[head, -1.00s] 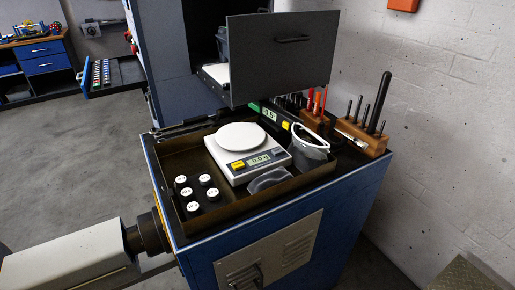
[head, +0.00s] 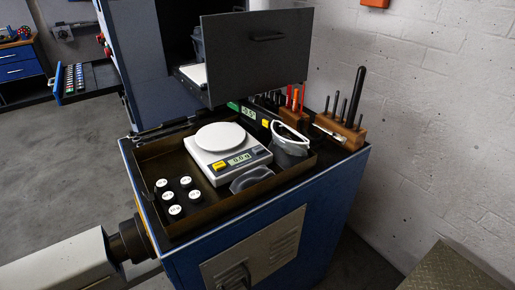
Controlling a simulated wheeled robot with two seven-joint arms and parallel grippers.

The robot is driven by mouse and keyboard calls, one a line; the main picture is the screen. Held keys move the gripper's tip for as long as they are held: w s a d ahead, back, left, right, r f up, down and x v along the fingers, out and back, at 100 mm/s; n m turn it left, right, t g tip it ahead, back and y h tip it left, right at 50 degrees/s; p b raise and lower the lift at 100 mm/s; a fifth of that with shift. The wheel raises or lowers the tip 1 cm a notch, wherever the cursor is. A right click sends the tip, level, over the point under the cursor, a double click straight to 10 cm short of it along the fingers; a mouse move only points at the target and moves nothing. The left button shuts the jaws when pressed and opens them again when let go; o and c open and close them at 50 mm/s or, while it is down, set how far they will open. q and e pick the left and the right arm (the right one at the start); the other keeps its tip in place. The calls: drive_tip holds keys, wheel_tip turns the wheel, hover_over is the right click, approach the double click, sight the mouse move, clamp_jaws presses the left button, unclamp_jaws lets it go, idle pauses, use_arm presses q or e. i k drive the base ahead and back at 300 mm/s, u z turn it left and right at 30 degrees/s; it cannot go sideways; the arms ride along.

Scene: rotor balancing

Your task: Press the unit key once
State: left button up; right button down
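A white scale (head: 226,152) with a round pan and a small lit display stands in the brown tray on the blue cabinet. A yellow key (head: 219,166) is on its front face, left of the display; I cannot read its label. A second yellow key (head: 265,123) shows on a dark device with a green display (head: 249,111) behind the tray. I cannot tell which is the unit key. One arm of mine comes in at the lower left, beside the cabinet. Neither gripper's fingers show, and nothing touches the keys.
Several black weights with white tops (head: 176,210) stand in the tray (head: 212,215) at the left. A clear container (head: 290,145) and a clear scoop-like piece (head: 252,179) are right of the scale. A grey open drawer front (head: 255,55) hangs behind. Wooden tool blocks (head: 342,130) stand at right.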

sight(258, 150)
drive_tip(key=u, duration=0.6)
drive_tip(key=k, duration=0.65)
drive_tip(key=u, duration=0.65)
drive_tip(key=i, duration=1.35)
drive_tip(key=z, duration=1)
